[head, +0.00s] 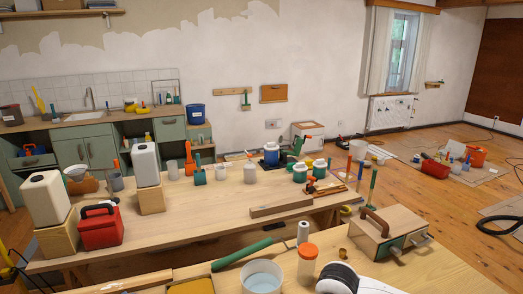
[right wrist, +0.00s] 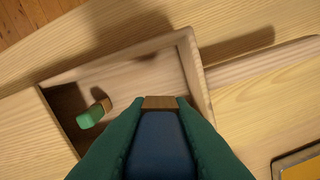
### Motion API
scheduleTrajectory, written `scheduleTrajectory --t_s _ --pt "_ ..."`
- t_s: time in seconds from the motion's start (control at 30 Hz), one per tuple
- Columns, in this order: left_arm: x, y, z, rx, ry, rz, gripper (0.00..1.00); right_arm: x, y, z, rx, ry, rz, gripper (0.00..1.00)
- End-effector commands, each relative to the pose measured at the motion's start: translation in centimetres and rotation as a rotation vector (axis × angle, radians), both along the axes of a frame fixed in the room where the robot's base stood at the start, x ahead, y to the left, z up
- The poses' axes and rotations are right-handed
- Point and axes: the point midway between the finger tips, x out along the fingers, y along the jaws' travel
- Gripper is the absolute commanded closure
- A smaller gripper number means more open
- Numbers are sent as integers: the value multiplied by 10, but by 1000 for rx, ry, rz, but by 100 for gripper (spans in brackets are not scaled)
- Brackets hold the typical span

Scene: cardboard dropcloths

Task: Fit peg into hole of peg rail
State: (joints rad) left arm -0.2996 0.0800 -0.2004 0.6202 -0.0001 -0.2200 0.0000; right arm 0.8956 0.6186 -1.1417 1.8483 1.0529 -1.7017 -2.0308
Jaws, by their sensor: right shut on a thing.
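My right gripper (right wrist: 160,104) shows in the right wrist view as two dark green fingers. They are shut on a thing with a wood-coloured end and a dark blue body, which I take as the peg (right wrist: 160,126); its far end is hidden. It is held above the near wall of a shallow wooden tray (right wrist: 190,62). A long pale wooden bar (right wrist: 262,64) lies to the right of the tray; I see no hole in it and cannot tell if it is the peg rail. My left gripper is not in view.
A green piece with a brown end (right wrist: 93,114) lies in the tray. In the head view, a white bowl (head: 262,276), an orange-lidded jar (head: 307,263) and a wooden box (head: 375,238) crowd the near bench. Bare wood lies right of the tray.

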Motion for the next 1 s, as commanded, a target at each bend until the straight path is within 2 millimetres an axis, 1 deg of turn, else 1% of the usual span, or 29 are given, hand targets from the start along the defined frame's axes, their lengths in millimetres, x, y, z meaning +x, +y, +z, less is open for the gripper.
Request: scheduleTrajectory --t_s 0.1,0.57,1.0 --pt "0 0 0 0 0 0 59 -4 -5 7 1 -2 -216 100" --pt "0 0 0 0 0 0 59 -21 -20 30 10 2 -1087 100" --pt "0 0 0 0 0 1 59 -42 -34 51 10 9 -1919 100"
